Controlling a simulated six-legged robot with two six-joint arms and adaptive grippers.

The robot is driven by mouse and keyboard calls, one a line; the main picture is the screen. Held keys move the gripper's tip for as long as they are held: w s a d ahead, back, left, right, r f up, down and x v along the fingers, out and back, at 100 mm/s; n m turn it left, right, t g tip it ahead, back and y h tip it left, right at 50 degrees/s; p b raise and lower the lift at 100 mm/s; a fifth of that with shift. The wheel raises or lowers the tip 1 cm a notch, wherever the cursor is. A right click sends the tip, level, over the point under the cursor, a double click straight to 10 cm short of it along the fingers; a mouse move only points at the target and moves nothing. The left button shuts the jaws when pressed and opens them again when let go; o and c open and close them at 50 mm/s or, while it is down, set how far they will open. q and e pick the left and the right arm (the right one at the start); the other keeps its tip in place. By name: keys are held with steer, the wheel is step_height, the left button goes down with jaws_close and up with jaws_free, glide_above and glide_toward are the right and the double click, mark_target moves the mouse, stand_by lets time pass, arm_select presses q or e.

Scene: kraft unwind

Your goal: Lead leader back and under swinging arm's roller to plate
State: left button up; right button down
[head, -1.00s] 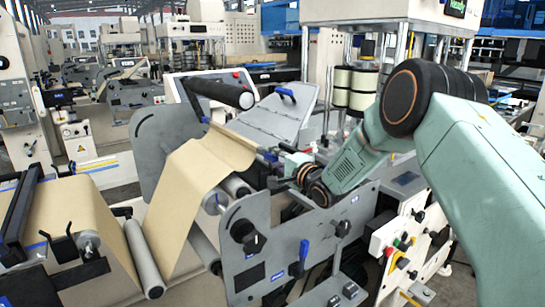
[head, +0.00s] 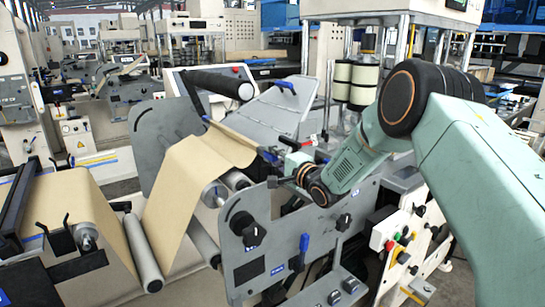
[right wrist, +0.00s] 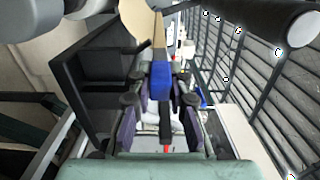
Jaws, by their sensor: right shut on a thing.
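The kraft leader (head: 180,190) rises from a grey lower roller (head: 143,254) and bends over near its top. A blue-ended bar runs along its upper edge. My right gripper (head: 274,160) is at the right end of this edge. In the right wrist view, my right gripper (right wrist: 152,100) is shut on a blue grip (right wrist: 160,84), with the brown leader (right wrist: 138,22) beyond it. The black roller (head: 216,84) lies above and behind the leader's upper edge. The grey sloping plate (head: 268,108) is behind and right of it. My left gripper is not in view.
A grey side panel (head: 330,232) with knobs and blue levers stands below my right gripper. A rounded grey side plate (head: 150,135) stands behind the leader. The kraft roll (head: 75,210) is at left. In the right wrist view, the black roller (right wrist: 265,22) is at upper right.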

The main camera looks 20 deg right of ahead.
stand_by(0.3)
steer(key=shift+f+b, duration=1.25)
steer(key=shift+f, duration=0.6)
steer(key=c, duration=1.2)
jaws_free()
steer(key=shift+s, duration=0.15)
steer(key=s, duration=0.4)
steer(key=s+d, duration=0.1)
steer(key=s, duration=0.2)
steer(key=s+d, duration=0.1)
steer(key=s, duration=0.3)
steer(key=shift+s+d, duration=0.15)
steer(key=shift+s, duration=0.15)
